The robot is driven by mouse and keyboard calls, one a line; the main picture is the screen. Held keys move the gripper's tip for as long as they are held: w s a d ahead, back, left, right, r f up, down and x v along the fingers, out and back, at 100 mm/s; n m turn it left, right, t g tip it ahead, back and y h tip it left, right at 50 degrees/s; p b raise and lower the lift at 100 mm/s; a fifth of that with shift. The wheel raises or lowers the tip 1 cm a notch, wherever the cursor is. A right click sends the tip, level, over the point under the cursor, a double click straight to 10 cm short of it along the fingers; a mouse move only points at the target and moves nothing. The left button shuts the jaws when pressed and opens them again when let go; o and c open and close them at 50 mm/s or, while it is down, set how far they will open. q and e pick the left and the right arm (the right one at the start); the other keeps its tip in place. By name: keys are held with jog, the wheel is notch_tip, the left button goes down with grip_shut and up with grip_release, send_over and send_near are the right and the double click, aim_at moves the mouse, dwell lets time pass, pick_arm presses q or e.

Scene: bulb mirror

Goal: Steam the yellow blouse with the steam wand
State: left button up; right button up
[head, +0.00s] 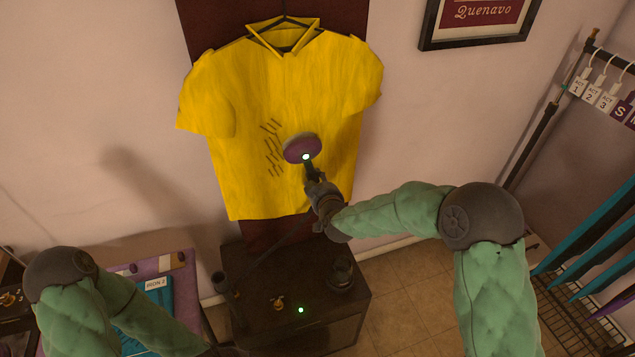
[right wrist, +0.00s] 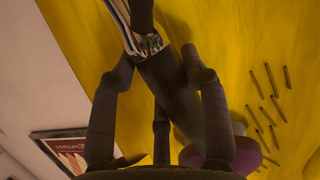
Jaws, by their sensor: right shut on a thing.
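The yellow blouse (head: 260,90) hangs on a hanger against the wall, with dark crease lines (head: 272,148) on its front. My right gripper (head: 318,182) is shut on the handle of the steam wand (head: 302,149). The wand's round purple head, with a green light below it, is in front of the blouse just right of the creases. I cannot tell whether it touches the cloth. In the right wrist view my fingers (right wrist: 160,100) are around the dark handle, and the creases (right wrist: 268,105) show at right. My left gripper is out of view; its arm is at lower left.
A dark cabinet (head: 345,306) with a green light on top stands below the blouse. An ironing board with a blue folded cloth (head: 155,300) is at lower left. A garment rack (head: 545,120) with numbered tags stands at right. A framed sign (head: 480,20) hangs above.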

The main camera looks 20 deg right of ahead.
jog(key=shift+f+b, duration=2.7)
jog(key=shift+f, duration=0.75)
jog(key=shift+s+d+f+b, duration=0.15)
jog(key=shift+f+b, duration=0.85)
jog(key=shift+f, duration=0.2)
jog(key=shift+s+d+f+b, duration=0.1)
jog(key=shift+d+f+b, duration=0.05)
jog(key=shift+f+b, duration=0.95)
jog(key=shift+f, duration=0.1)
jog(key=shift+s, duration=0.1)
jog(key=s, duration=0.7)
jog(key=shift+s+p, duration=0.3)
jog(key=shift+p, duration=0.15)
jog(key=shift+s, duration=0.1)
